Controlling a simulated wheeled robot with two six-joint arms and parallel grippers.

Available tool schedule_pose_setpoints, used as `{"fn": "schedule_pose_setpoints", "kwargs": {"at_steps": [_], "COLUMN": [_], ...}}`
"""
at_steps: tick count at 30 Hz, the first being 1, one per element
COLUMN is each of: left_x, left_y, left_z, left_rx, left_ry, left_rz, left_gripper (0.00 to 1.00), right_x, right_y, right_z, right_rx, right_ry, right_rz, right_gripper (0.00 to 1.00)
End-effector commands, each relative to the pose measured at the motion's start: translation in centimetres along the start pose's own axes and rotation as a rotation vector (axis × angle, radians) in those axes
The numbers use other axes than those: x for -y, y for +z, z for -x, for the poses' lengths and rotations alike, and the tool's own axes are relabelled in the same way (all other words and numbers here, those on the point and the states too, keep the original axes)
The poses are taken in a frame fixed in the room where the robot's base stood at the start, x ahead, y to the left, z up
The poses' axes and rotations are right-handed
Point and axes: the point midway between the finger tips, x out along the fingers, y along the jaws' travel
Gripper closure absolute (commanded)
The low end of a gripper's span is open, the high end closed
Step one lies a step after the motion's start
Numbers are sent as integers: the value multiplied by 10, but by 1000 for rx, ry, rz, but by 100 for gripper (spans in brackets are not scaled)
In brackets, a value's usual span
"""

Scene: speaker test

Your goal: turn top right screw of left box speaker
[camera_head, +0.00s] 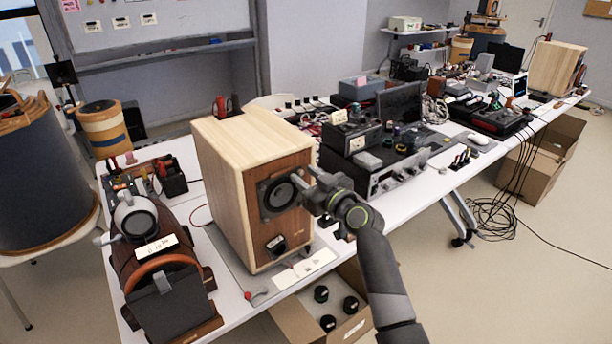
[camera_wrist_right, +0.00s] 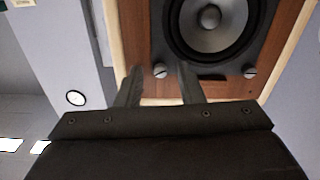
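The left box speaker (camera_head: 229,166) is a pale wooden box with a brown front, upright on the white table. Its dark round driver (camera_head: 281,193) also shows in the right wrist view (camera_wrist_right: 208,20). My right gripper (camera_head: 312,187) is at the upper right of the driver, hiding that corner in the head view. In the right wrist view my right gripper (camera_wrist_right: 158,76) is open. A slotted silver screw (camera_wrist_right: 160,70) shows between its two fingertips; whether they touch it I cannot tell. A second screw (camera_wrist_right: 250,72) is to the right. My left gripper is not in view.
A brown device with a curved handle (camera_head: 166,264) stands left of the speaker. Stacked electronics (camera_head: 372,140) stand to its right. A cardboard box with black round parts (camera_head: 292,320) is below the table edge. A second wooden speaker (camera_head: 556,68) stands at the far right.

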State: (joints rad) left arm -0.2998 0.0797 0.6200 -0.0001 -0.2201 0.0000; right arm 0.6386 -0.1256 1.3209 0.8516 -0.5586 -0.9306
Motion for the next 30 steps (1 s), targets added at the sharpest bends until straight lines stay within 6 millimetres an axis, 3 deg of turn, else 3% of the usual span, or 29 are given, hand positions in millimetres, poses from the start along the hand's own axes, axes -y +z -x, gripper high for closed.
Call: {"fn": "schedule_pose_setpoints", "kwargs": {"at_steps": [12,20,30], "left_x": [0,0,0], "left_y": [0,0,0], "left_z": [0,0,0], "left_rx": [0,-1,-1], "left_ry": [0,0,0], "left_rz": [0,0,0], "left_gripper": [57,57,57], "right_x": [0,0,0], "right_y": [0,0,0], "right_z": [-5,-5,-5], "right_rx": [0,0,1], "right_ry": [0,0,0], "right_rz": [-1,-1,-24], "right_gripper": [66,100,100]}}
